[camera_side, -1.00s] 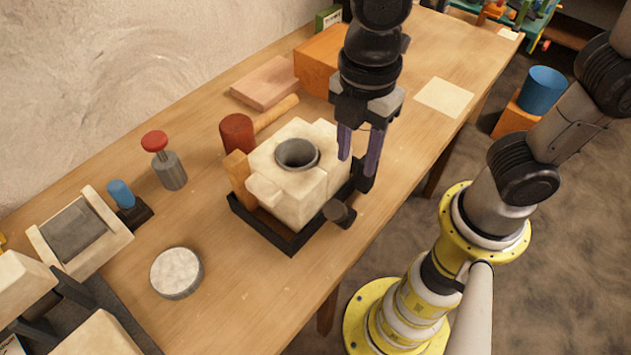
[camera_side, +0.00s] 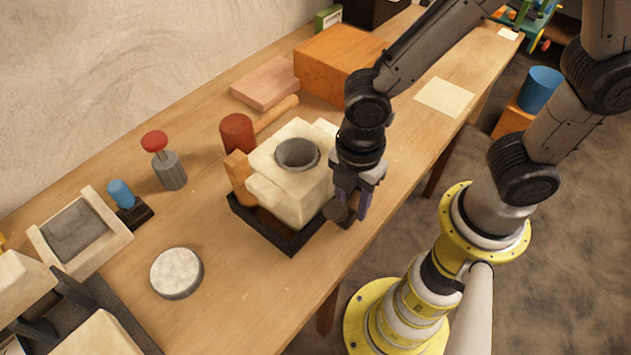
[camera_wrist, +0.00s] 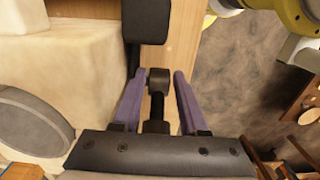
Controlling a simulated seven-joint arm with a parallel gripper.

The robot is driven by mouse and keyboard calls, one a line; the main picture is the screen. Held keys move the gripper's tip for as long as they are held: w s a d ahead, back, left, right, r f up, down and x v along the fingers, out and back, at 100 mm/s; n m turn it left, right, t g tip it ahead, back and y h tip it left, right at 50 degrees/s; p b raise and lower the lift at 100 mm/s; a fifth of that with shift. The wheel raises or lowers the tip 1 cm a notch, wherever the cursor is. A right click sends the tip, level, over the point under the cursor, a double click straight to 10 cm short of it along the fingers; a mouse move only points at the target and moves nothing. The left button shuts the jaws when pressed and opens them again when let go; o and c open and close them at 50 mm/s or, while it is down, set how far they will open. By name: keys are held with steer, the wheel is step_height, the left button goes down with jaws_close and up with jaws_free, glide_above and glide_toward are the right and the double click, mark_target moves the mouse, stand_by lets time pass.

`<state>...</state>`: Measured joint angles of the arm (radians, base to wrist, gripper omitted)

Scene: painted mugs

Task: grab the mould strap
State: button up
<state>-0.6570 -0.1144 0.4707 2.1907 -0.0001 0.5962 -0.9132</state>
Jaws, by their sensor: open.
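The cream plaster mould (camera_side: 285,190) stands in a black tray (camera_side: 290,243) on the bench, with a round grey-rimmed opening on top. Dark strap hardware is at its right side. One dark blocky end (camera_side: 338,209) shows in the side view, and also at the top of the wrist view (camera_wrist: 147,20). In the wrist view a dark, knobbed piece (camera_wrist: 157,100), seemingly part of the mould strap, lies between the purple fingers. My gripper (camera_side: 352,203) is low beside the mould. It is open, with gaps visible on both sides of that piece (camera_wrist: 159,82).
A wooden mallet (camera_side: 237,132) with a red-brown head lies behind the mould. A white disc (camera_side: 177,272) and red-topped tool (camera_side: 167,165) stand left. An orange box (camera_side: 335,62) stands behind. The bench's front edge is close to my gripper.

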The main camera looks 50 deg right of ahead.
steer(key=shift+f, duration=0.3)
steer(key=shift+c, duration=0.3)
jaws_close()
stand_by(1.0)
